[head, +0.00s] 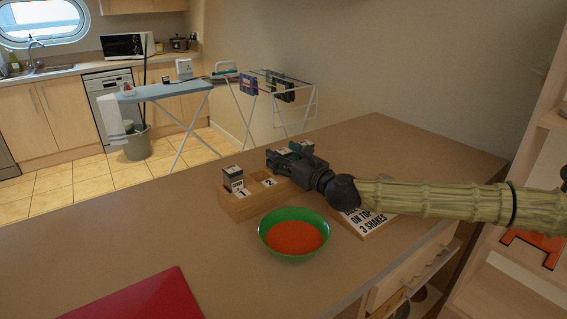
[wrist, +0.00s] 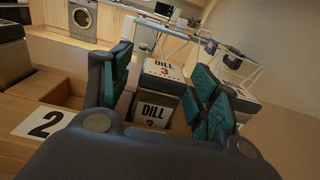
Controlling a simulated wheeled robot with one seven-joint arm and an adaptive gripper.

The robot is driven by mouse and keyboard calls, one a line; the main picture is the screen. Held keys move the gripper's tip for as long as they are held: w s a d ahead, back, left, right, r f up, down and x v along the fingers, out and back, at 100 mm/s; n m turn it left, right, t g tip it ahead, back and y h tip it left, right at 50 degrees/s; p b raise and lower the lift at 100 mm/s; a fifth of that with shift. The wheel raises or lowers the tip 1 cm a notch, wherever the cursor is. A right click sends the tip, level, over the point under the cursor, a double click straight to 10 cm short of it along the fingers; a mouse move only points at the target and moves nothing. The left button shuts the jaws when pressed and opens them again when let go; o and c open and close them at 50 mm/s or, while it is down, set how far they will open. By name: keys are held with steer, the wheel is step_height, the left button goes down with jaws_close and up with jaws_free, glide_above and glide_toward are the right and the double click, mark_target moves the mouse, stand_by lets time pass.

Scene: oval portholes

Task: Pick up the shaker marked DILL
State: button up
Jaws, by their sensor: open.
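The shaker marked DILL (wrist: 162,75) has a white top label reading DILL 3 and a similar front label. It stands upright in the wooden rack (head: 240,208). My gripper (wrist: 158,88) is open, its teal-padded fingers on either side of the shaker in the wrist view. Whether the pads touch it I cannot tell. In the head view my gripper (head: 288,156) is over the rack's right part and hides most of the shaker.
Another shaker (head: 232,177) stands at slot 1; slot 2 (wrist: 62,92) is empty. A dark shaker (wrist: 241,97) stands right of my fingers. A green bowl of orange-red food (head: 293,254) sits in front, a lettered board (head: 365,222) to the right, a red mat (head: 145,300) front left.

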steer(key=c, duration=1.1)
steer(key=shift+c, duration=0.2)
steer(key=shift+r, duration=0.15)
